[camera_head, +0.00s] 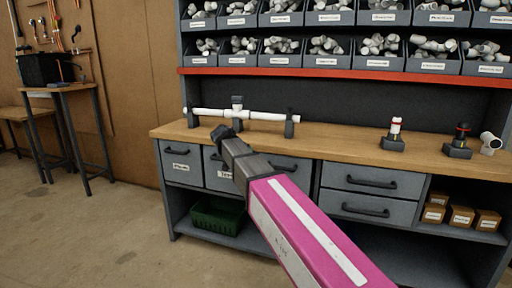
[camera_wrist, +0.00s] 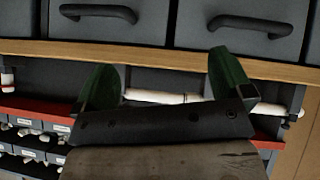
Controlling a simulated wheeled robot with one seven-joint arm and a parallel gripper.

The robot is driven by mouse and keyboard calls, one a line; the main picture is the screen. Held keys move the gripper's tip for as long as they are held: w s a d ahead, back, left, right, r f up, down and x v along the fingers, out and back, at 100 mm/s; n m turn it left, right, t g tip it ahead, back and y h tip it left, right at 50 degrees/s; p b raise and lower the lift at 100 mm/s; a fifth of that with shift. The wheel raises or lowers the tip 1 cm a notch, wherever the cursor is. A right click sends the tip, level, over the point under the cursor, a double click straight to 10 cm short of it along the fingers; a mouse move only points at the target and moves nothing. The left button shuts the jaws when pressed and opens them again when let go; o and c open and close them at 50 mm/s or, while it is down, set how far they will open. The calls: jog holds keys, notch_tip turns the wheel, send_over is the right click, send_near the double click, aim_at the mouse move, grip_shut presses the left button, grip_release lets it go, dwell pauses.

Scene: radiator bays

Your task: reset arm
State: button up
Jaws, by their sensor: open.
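My arm reaches in from the bottom right of the head view, its pink link in front of the workbench. My gripper (camera_head: 221,133) is at its far end, in front of the bench edge and just below the white pipe (camera_head: 255,116). The fingers are too small there to make out. In the wrist view, which looks upside down, my gripper (camera_wrist: 163,72) has two green fingers spread wide apart with nothing between them. The white pipe (camera_wrist: 160,97) shows behind the gripper body, partly hidden by it.
The wooden bench (camera_head: 340,137) has drawers below. The pipe rests on dark stands with a tee in its middle. Fittings on dark blocks (camera_head: 393,141) stand at the right. Labelled bins (camera_head: 325,59) fill the shelves above. A green crate (camera_head: 217,215) sits below. The floor at left is clear.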

jog(key=s+d+f+g, duration=0.2)
jog(key=s+d+f, duration=0.1)
jog(key=d+f, duration=0.25)
jog(key=s+d+f+n+g+y, duration=0.1)
jog(key=s+d+f, duration=0.2)
jog(key=d+f, duration=0.3)
jog(key=s+d+f+g, duration=0.2)
jog(key=s+d+f, duration=0.25)
jog(key=f, duration=0.35)
jog(key=s+d+f+g+y, duration=0.1)
jog(key=s+d+f, duration=0.4)
jog(key=s+f, duration=0.1)
jog(key=s+d+f+n+g+y, duration=0.1)
jog(key=s+d+f+g+y, duration=0.1)
jog(key=s+d+f, duration=0.3)
jog(key=s+f, duration=0.1)
jog(key=s, duration=0.3)
jog(key=shift+d+f, duration=0.2)
jog(key=shift+f, duration=0.1)
